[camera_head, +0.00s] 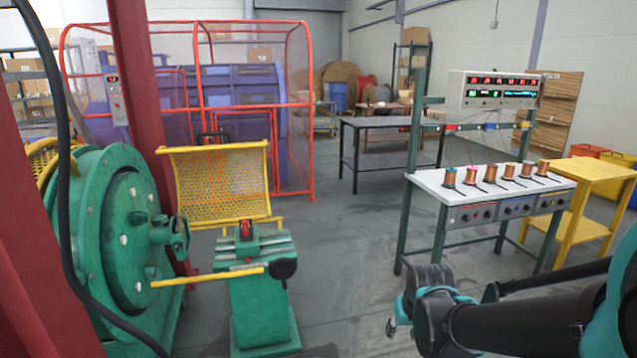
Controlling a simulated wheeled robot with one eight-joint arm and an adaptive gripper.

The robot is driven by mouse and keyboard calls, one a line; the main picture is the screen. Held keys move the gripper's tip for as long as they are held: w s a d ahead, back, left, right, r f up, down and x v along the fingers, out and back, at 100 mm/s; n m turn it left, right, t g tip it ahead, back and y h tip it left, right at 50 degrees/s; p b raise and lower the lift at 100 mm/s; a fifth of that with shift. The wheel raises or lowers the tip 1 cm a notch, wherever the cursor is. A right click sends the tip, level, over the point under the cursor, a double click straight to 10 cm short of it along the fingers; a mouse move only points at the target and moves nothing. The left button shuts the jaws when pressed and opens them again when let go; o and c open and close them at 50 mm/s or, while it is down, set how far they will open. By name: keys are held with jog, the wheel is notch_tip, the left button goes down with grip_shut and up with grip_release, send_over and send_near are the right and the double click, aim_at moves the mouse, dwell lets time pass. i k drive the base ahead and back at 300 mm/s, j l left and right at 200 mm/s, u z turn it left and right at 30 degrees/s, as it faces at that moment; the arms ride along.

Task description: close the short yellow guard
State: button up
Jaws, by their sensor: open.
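The short yellow guard (220,185) is a yellow perforated panel in a frame, left of the middle in the head view. It stands raised and leans slightly, behind the green machine stand (258,300), with a dark handle at its top edge. Its lower edge is partly hidden by the stand's top. My gripper (396,316) is at the lower middle right, at the end of my dark arm. It is open, small in view and mostly hidden by the wrist. It is well apart from the guard, to its right and nearer to me, with nothing visible in it.
A large green wheel housing (115,240) and dark red posts (142,120) stand at left, with another yellow mesh part (42,160) behind. A yellow bar (205,277) crosses before the green stand. A bobbin bench (440,181) stands right. Grey floor (340,250) between is clear.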

aim_at(261, 145)
jog(key=u, duration=0.65)
jog(key=i+u, duration=0.1)
jog(key=u, duration=0.55)
jog(key=l+u, duration=0.1)
jog(key=u, duration=0.55)
jog(key=i+l+u, duration=0.1)
jog(key=u, duration=0.6)
jog(key=l+u, duration=0.1)
jog(key=u, duration=0.55)
jog(key=l+u, duration=0.1)
jog(key=u, duration=1.2)
jog(key=k+l+u, duration=0.1)
jog(key=u, duration=0.55)
jog(key=k+u, duration=0.15)
jog(key=k, duration=0.35)
jog(key=k+u, duration=0.2)
jog(key=k, duration=0.25)
jog(key=k+u, duration=0.15)
jog(key=k, duration=0.35)
jog(key=k+j+u, duration=0.15)
jog(key=k, duration=0.3)
jog(key=k+j+u, duration=0.2)
jog(key=k, duration=0.3)
jog(key=k+u, duration=0.45)
jog(key=k, duration=1.4)
